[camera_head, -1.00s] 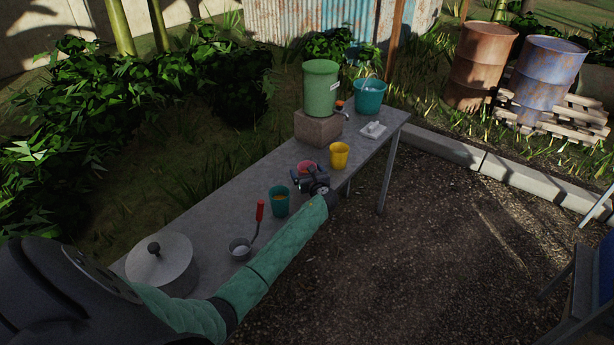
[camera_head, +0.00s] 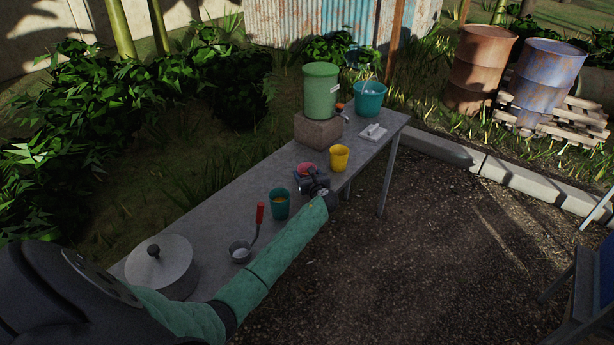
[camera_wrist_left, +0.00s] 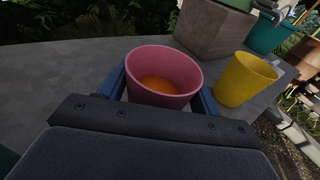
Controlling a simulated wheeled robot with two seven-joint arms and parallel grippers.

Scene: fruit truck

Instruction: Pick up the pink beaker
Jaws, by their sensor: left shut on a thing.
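The pink beaker (camera_wrist_left: 164,60) stands between the two fingers of my left gripper (camera_wrist_left: 165,88) in the left wrist view, with orange contents inside. The fingers are shut on its sides. In the head view the beaker (camera_head: 306,168) shows as a small pink rim just behind my left gripper (camera_head: 308,178). Its lower part is hidden by the gripper. It looks upright, at or close to the table top; I cannot tell whether its base touches the table. My right gripper is not in view.
The yellow beaker (camera_head: 339,158) stands close to the right, and the teal beaker (camera_head: 279,204) to the left. A red-handled ladle (camera_head: 241,250) and lidded pot (camera_head: 163,266) stand nearer. A green dispenser on a block (camera_head: 318,131) and teal bucket (camera_head: 369,98) stand farther along the table (camera_head: 222,203).

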